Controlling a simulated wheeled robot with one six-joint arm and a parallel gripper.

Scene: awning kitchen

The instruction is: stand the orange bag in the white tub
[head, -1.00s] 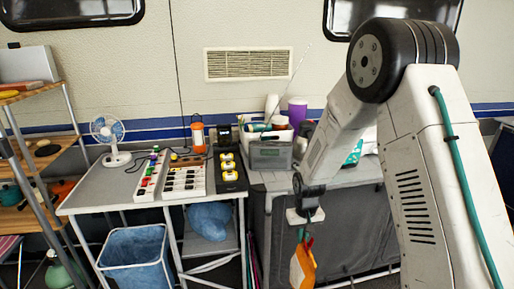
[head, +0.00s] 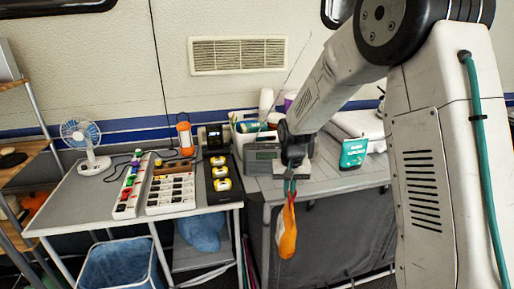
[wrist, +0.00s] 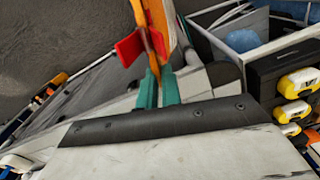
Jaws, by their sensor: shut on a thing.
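The orange bag (head: 287,235) hangs from my gripper (head: 290,184) in front of the table's front edge, its lower part below the tabletop. My gripper is shut on its top; in the wrist view teal fingertips (wrist: 158,90) hold it by a red piece (wrist: 138,46), with the orange bag (wrist: 168,15) beyond. The white tub (head: 239,139) stands on the table behind and left of my gripper, with bottles and cups in it. A grey radio-like box and my arm hide much of the tub.
The grey box (head: 262,160) stands in front of the tub. A teal box (head: 353,153) is to the right. A blue bin (head: 118,265) is below.

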